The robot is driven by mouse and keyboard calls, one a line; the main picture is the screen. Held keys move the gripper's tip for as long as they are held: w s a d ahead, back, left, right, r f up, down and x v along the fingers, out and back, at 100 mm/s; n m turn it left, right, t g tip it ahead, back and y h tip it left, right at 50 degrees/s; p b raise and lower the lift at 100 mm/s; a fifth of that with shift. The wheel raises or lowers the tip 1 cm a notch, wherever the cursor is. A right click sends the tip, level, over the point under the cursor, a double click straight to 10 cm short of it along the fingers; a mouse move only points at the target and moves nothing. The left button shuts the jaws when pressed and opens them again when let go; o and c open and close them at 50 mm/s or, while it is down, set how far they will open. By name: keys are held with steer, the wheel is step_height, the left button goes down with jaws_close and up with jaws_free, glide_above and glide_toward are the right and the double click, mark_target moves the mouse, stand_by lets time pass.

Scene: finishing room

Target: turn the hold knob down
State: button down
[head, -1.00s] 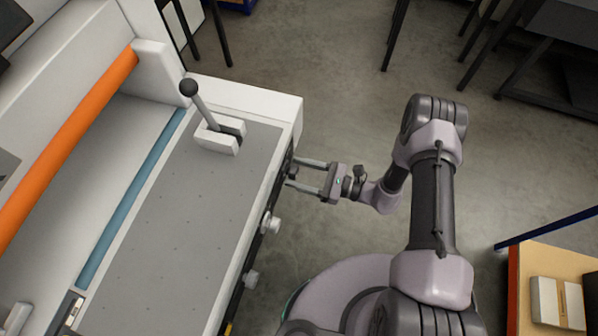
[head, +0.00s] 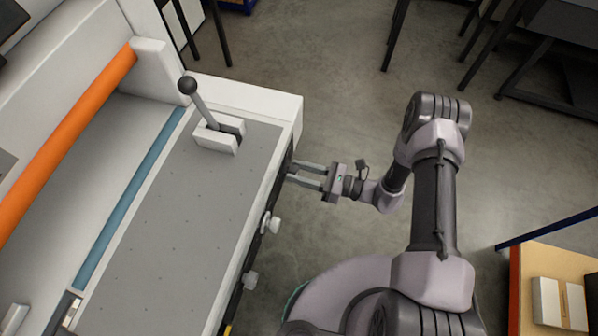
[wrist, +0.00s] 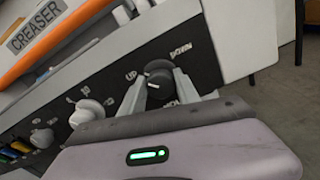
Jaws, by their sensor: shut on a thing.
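The hold knob (wrist: 158,76) is a dark round knob on the creaser's black front panel. In the wrist view, the labels UP and DOWN show above it, at its left and right, and a partly covered label shows below it. My gripper (wrist: 160,88) is shut on the knob, one finger on each side. In the head view, my gripper (head: 293,172) reaches the machine's right side from the right, and the knob is hidden there. I cannot tell clearly where the knob points.
White knobs (wrist: 87,112) sit to the left on the same panel; they also show in the head view (head: 272,223). A black-balled lever (head: 200,100) stands on the grey machine top (head: 180,220). A wooden-topped table (head: 545,265) is at lower right.

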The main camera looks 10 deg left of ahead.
steer(key=shift+w+f+m+b, duration=0.15)
steer(key=shift+m+b, duration=0.6)
steer(key=shift+m, duration=4.45)
steer(key=shift+s+f+m+b, duration=0.15)
steer(key=shift+m+b, duration=0.55)
steer(key=shift+m, duration=4.5)
steer(key=shift+w, duration=0.1)
steer(key=c, duration=0.9)
jaws_free()
steer(key=shift+d, duration=0.15)
